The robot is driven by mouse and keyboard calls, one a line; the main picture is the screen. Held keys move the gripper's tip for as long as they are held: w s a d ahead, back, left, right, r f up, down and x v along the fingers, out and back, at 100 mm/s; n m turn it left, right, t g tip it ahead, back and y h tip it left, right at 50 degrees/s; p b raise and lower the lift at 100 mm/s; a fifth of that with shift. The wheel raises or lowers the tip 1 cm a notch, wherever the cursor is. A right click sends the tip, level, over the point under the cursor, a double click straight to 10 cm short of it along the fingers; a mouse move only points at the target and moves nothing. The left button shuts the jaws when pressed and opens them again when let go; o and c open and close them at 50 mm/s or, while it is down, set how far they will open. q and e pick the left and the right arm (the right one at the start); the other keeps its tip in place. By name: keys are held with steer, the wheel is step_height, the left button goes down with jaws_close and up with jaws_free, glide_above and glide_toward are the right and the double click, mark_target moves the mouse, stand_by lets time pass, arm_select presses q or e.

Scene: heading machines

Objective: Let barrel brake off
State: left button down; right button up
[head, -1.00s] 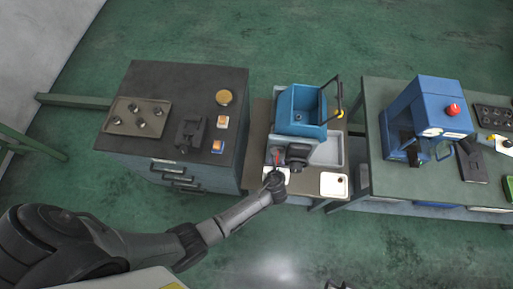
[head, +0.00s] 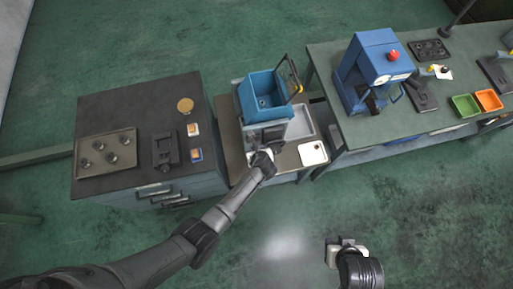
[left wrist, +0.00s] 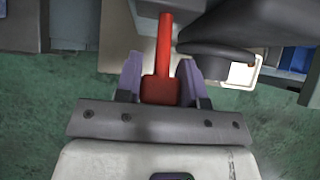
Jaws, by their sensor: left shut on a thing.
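A red lever (left wrist: 165,45) with a thick red block at its lower end stands between the two fingers of my left gripper (left wrist: 160,82) in the left wrist view. The gripper is shut on this lever. In the head view my left gripper (head: 262,157) is at the front of a small machine with a blue open-topped box (head: 265,92), by its dark rounded part (head: 268,134). The same dark part shows beside the lever in the left wrist view (left wrist: 215,50). The lever is hidden in the head view. My right gripper (head: 342,250) is low in the head view, away from the benches; its fingers are unclear.
A dark-topped cabinet (head: 125,112) with a tray and switches stands left of the machine. A white dish (head: 313,153) lies to the machine's right. A green bench (head: 425,112) with a blue press (head: 373,65) is further right. The green floor in front is clear.

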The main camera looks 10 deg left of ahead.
arm_select(q)
steer(key=c, duration=0.7)
jaws_free()
steer(key=shift+r, duration=0.1)
steer(key=v, duration=1.3)
steer(key=shift+s+d+r, duration=0.1)
steer(key=shift+s+r, duration=0.15)
